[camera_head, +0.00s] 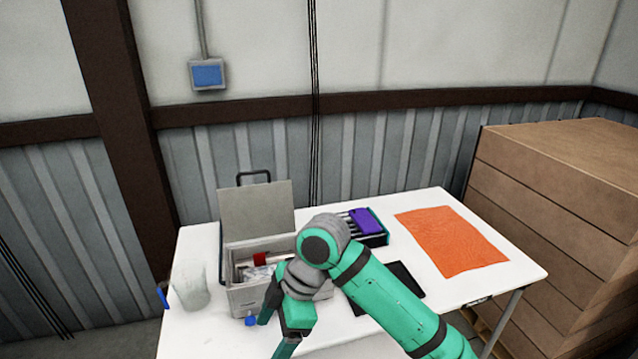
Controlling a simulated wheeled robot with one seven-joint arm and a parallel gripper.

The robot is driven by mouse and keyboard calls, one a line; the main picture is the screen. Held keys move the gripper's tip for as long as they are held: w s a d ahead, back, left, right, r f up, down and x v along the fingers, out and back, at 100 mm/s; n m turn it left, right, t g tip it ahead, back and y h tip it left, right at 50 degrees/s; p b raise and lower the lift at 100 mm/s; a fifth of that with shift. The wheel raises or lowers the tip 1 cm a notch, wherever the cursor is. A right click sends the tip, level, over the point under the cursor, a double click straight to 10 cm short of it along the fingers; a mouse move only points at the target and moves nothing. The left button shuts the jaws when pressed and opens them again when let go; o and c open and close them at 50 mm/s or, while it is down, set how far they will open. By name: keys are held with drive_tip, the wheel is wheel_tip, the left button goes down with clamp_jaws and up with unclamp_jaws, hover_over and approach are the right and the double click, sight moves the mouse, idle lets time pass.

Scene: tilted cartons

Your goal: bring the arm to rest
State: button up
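My arm in green and grey (385,295) reaches in from the lower right, bends over the table and points down to the lower left. My gripper (269,340) is at the table's front edge, in front of the grey case. Its two dark green fingers stand apart with bare white table showing between them, so it looks open and empty. The lower finger runs toward the bottom edge of the picture, so its tip is not clear.
The white table (400,205) holds an open grey case (257,195), a clear container (190,285), a small blue piece (250,321), a purple box (365,221) in a dark tray, a black flat pad (405,278) and an orange cloth (452,240). Stacked cartons (555,200) stand right.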

drive_tip(key=w+a+m+t+y, duration=0.3)
drive_tip(key=a+m+t+y, duration=0.2)
drive_tip(key=a, duration=0.3)
drive_tip(key=w+a+m+t+y, duration=0.3)
drive_tip(key=a+m+t+y, duration=0.15)
drive_tip(key=a, duration=0.45)
drive_tip(key=s+d+f+m+t+h, duration=0.45)
drive_tip(key=s+d+f+m, duration=0.2)
drive_tip(key=f, duration=0.25)
drive_tip(key=s+d+f+m+t+h, duration=0.3)
drive_tip(key=s+d+f+m+h, duration=0.3)
drive_tip(key=d+f+m, duration=0.25)
drive_tip(key=s+d+n+h, duration=0.1)
drive_tip(key=s+d, duration=0.2)
drive_tip(key=s, duration=0.5)
drive_tip(key=s+d+n+h, duration=0.1)
drive_tip(key=s+d, duration=0.3)
drive_tip(key=s, duration=0.3)
drive_tip(key=s+d+f+n+h, duration=0.1)
drive_tip(key=s+d, duration=0.3)
drive_tip(key=s, duration=0.4)
drive_tip(key=shift+s+d+h, duration=0.25)
drive_tip(key=shift+s+h, duration=0.05)
drive_tip(key=shift+h, duration=0.1)
drive_tip(key=shift+c, duration=0.2)
